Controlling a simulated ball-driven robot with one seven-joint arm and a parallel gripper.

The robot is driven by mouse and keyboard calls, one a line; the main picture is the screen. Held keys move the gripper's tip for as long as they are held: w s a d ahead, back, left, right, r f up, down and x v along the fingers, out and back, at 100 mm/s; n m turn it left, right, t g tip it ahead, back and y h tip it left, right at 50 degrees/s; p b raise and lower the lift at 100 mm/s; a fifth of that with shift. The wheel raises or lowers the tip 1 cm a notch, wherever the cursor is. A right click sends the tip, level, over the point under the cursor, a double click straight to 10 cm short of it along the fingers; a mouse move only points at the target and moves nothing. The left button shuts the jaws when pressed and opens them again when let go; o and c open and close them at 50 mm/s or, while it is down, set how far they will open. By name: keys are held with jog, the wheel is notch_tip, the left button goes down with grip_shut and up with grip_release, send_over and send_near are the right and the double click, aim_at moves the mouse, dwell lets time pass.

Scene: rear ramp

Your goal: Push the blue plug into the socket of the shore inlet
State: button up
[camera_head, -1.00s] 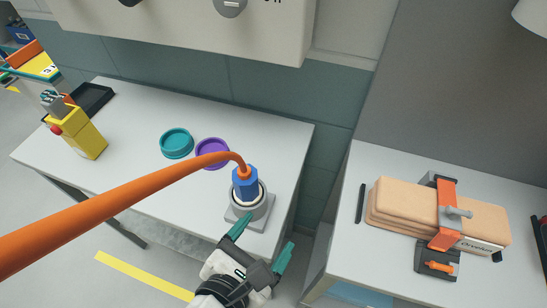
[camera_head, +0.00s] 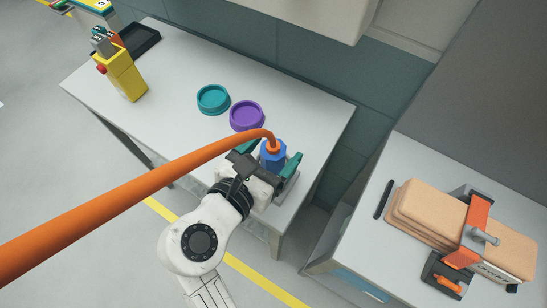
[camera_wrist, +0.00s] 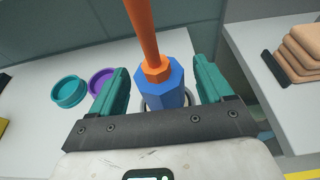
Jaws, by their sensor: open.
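The blue plug (camera_head: 272,154) has an orange cable rising from its top. It stands upright in or on the grey shore inlet (camera_head: 291,186), near the right end of the white table. How deep the plug sits cannot be told. My gripper (camera_head: 265,165) is open, with one teal finger on each side of the plug. In the wrist view the plug (camera_wrist: 166,88) stands between the fingers, with a gap on both sides. The inlet's ring (camera_wrist: 151,105) shows partly behind it; the rest is hidden by the plug and gripper.
The orange cable (camera_head: 130,199) runs to the lower left over my arm. A purple cap (camera_head: 247,115) and a teal cap (camera_head: 213,99) lie behind the plug. A yellow holder (camera_head: 123,76) and black tray (camera_head: 138,41) are far left. Clamped tan boards (camera_head: 430,220) lie on the right table.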

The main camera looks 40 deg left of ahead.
jog(key=shift+x, duration=1.2)
jog(key=shift+c, duration=0.5)
jog(key=c, duration=1.2)
